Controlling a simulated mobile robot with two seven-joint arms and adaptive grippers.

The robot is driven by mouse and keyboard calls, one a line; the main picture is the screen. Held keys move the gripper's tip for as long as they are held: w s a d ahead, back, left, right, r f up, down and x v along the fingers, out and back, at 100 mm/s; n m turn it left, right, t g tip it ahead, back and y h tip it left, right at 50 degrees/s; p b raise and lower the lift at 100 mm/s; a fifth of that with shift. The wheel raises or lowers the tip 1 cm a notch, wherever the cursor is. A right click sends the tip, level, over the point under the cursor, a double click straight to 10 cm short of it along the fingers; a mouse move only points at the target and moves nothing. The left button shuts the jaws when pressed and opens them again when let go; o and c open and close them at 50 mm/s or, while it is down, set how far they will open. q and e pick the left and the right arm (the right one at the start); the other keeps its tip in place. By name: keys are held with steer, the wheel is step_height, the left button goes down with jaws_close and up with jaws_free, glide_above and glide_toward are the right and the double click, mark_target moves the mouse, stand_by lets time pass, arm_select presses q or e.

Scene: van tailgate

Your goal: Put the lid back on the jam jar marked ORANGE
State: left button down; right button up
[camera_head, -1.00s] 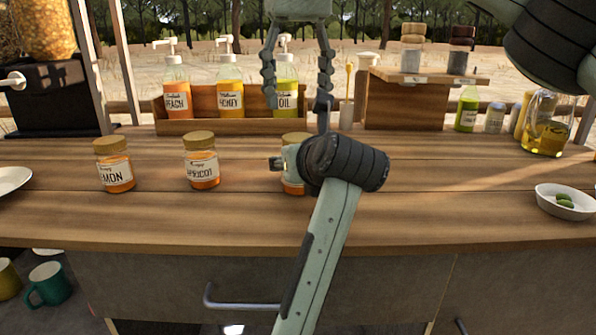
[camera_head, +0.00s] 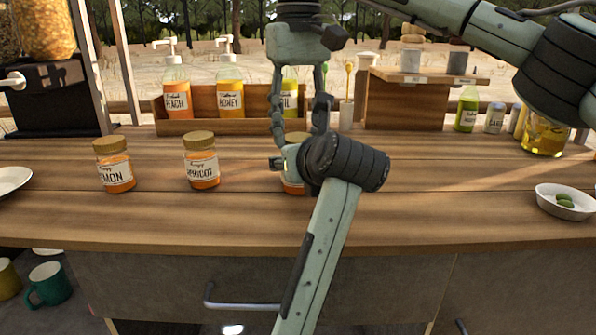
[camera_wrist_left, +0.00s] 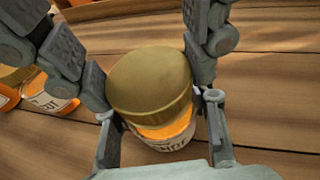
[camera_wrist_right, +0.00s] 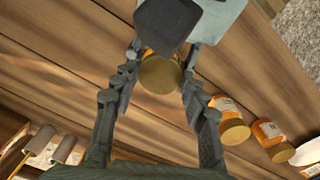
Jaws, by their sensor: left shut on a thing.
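The jar in front of me (camera_head: 292,187) stands on the counter, orange inside with a gold lid (camera_wrist_left: 150,82) on top. In the left wrist view the lid looks a little tilted, with orange glass (camera_wrist_left: 172,130) below it; I cannot tell if it is seated. Its label is mostly hidden, so I cannot read its name. My left gripper (camera_head: 281,164) is shut on this jar from the side, its arm hiding part of it. My right gripper (camera_head: 298,131) is open, pointing down, fingers either side of the lid; in the right wrist view the lid (camera_wrist_right: 160,74) lies between them.
Jars labelled APRICOT (camera_head: 202,164) and LEMON (camera_head: 114,168) stand lidded to the left. A wooden rack (camera_head: 205,126) with pump bottles stands behind. A white bowl (camera_head: 563,202) is at right. The counter between is clear.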

steer(key=c, duration=0.6)
steer(key=shift+o, duration=0.2)
steer(key=m, duration=1.3)
steer(key=o, duration=1.3)
steer(key=shift+r, duration=2.3)
